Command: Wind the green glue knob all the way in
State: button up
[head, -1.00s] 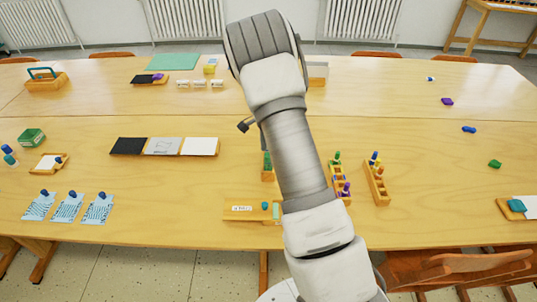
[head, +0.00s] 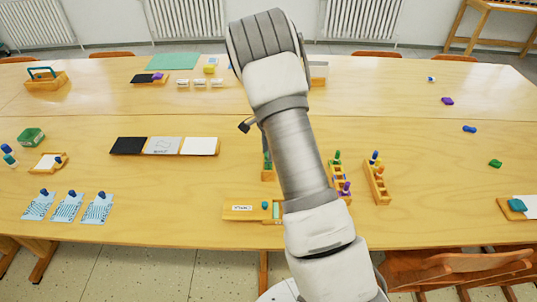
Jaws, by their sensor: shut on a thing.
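A green glue stick (head: 267,160) stands in a small wooden holder (head: 268,175) at the middle of the table, just left of my forearm. My arm covers part of it, and I cannot make out its knob. My gripper is hidden behind my own arm; only a small dark part of my wrist shows left of the arm, above the green stick. Its fingers and whatever is between them do not show.
A wooden board (head: 240,213) with a label and a teal knob lies in front. A tray of black, grey and white cards (head: 203,146) lies left. The table between is clear.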

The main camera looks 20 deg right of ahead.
jog(key=n+b, duration=0.1)
jog(key=n, duration=0.4)
jog(key=shift+b, duration=0.3)
jog(key=n+b, duration=0.1)
jog(key=n, duration=0.4)
jog(key=shift+n, duration=0.4)
jog(key=o, duration=1.4)
jog(key=shift+o, duration=0.2)
jog(key=m+p, duration=0.1)
jog(key=m, duration=0.5)
jog(key=shift+r, duration=0.1)
jog(key=m+p, duration=0.1)
jog(key=m, duration=0.4)
jog(key=shift+m, duration=0.3)
